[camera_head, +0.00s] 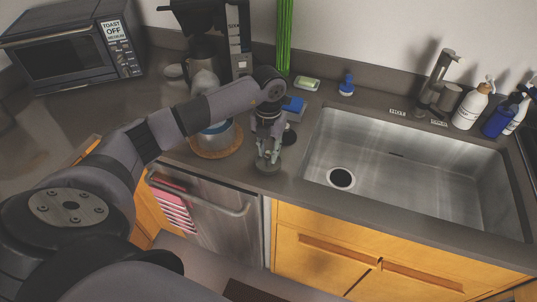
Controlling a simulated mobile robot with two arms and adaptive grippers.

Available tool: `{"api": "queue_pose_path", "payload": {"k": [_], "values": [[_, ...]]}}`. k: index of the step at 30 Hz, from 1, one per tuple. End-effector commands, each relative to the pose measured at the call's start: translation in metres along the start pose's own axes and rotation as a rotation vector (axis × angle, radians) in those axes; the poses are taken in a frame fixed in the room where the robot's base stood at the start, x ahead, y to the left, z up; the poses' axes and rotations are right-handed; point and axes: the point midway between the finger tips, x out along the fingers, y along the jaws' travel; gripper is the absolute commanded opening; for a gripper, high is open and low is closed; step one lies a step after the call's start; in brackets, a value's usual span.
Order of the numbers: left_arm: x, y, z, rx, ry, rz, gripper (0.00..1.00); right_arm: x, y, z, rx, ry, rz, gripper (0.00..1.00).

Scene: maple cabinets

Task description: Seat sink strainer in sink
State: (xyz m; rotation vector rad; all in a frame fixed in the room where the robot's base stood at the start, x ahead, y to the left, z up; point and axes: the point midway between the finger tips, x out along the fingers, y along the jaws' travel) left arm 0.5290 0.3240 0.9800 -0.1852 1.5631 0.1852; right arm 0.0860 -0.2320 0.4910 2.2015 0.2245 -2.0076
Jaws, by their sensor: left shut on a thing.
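My left gripper (268,154) points down over the counter just left of the sink. It is shut on a small grey round piece, which looks like the sink strainer (266,164), at or just above the counter near its front edge; the fingers partly hide it. The steel sink (430,180) is to the right, with an open dark drain hole (341,178) in its floor near the front left. My right gripper is not in view.
A dark disc (290,138) lies on the counter beside the gripper. A pot on a woven mat (217,150) stands to the left. A blue sponge (293,104) is behind the gripper. Soap bottles (472,105) and the faucet (437,78) stand behind the sink. The basin is empty.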

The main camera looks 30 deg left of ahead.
Motion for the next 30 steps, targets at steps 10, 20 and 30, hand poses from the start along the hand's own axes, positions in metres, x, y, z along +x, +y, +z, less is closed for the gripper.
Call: {"api": "queue_pose_path", "payload": {"k": [10, 20, 30], "values": [[0.0, 0.0, 0.0, 0.0, 0.0, 0.0, 0.07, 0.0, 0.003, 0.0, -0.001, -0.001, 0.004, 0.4], [0.0, 0.0, 0.0, 0.0, 0.0, 0.0, 0.0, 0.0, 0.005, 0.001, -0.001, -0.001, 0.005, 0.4], [-0.033, 0.0, 0.001, -0.001, -0.003, 0.0, 0.0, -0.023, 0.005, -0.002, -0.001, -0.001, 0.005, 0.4]]}}
